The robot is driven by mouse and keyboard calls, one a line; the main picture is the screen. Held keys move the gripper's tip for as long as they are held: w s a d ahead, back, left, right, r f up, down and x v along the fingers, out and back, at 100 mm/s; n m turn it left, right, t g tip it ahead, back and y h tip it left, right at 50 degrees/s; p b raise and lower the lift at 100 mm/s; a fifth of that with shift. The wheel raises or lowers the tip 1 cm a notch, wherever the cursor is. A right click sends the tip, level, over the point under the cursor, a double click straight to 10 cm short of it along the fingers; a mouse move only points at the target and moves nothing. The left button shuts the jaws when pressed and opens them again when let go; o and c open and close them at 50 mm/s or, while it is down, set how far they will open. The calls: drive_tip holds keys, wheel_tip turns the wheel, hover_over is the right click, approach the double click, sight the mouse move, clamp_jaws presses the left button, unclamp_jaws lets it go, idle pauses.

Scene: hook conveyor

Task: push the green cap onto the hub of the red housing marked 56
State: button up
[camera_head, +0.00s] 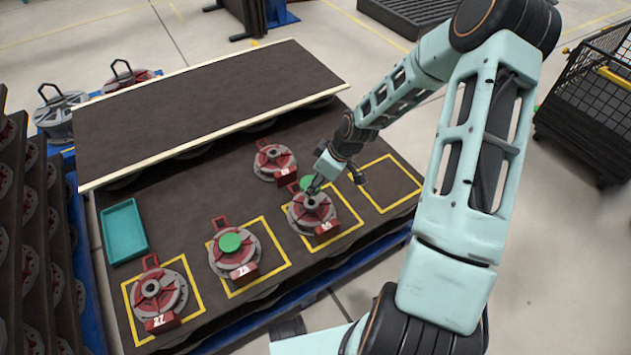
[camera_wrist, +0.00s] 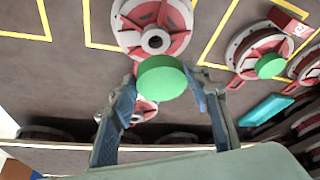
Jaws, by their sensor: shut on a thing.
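The red and grey housing (camera_head: 312,212) stands in a yellow-outlined square. Its label is small and reads like 56. Its hub is bare in the wrist view (camera_wrist: 155,41). My gripper (camera_head: 313,187) is above the far side of this housing. It is shut on a green cap (camera_head: 305,182), which shows between the two fingers in the wrist view (camera_wrist: 160,77). The cap appears just beside the hub, overlapping the housing's edge in the wrist view. Its height above the housing is hard to tell.
To the left, another housing (camera_head: 234,250) wears a green cap, and one marked 27 (camera_head: 158,292) has a bare hub. A further housing (camera_head: 273,160) stands behind. A teal tray (camera_head: 124,232) lies at the left. A raised dark shelf (camera_head: 210,100) spans the back. The right square (camera_head: 389,183) is empty.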

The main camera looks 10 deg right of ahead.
sight(313, 203)
drive_tip(key=shift+f+b, duration=3.05)
drive_tip(key=shift+f, duration=1.05)
drive_tip(key=o, duration=0.9)
drive_tip(key=v, duration=1.2)
